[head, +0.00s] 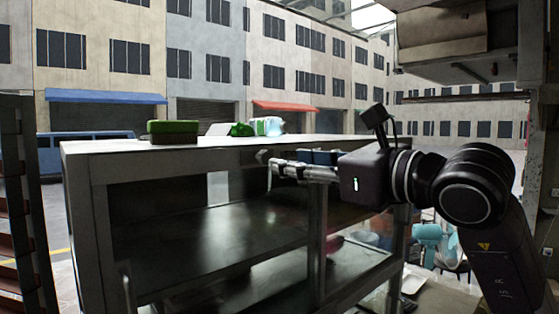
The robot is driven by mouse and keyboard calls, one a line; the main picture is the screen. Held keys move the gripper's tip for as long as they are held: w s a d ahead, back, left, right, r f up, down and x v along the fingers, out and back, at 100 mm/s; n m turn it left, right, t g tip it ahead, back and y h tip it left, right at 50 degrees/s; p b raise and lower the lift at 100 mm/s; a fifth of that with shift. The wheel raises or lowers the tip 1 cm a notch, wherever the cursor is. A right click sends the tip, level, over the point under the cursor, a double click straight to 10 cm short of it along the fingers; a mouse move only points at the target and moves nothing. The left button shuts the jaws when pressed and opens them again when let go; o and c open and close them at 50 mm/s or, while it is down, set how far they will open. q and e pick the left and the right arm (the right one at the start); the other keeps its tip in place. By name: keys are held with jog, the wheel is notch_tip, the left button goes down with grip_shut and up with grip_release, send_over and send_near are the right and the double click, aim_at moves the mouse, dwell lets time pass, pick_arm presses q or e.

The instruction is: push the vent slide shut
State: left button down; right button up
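I cannot make out a vent slide for certain in the head view. My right gripper (268,163) reaches in from the right, with its fingers pointing left. It is in front of the upper edge of a metal-framed cabinet, just below the pale top. The fingers show side-on, and I cannot tell whether they are apart, or whether they touch the cabinet. I see nothing held between them. My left gripper is not in view.
The cabinet (85,170) has a dark shelf (210,240) and open front bays. On its top are a green-topped block (173,131), a green item (241,130) and a clear bag-like item (268,126). A metal housing (440,35) hangs at upper right. A rack (15,190) stands left.

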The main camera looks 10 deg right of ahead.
jog(key=v, duration=0.6)
jog(key=shift+d, duration=0.2)
jog(key=shift+s, duration=0.15)
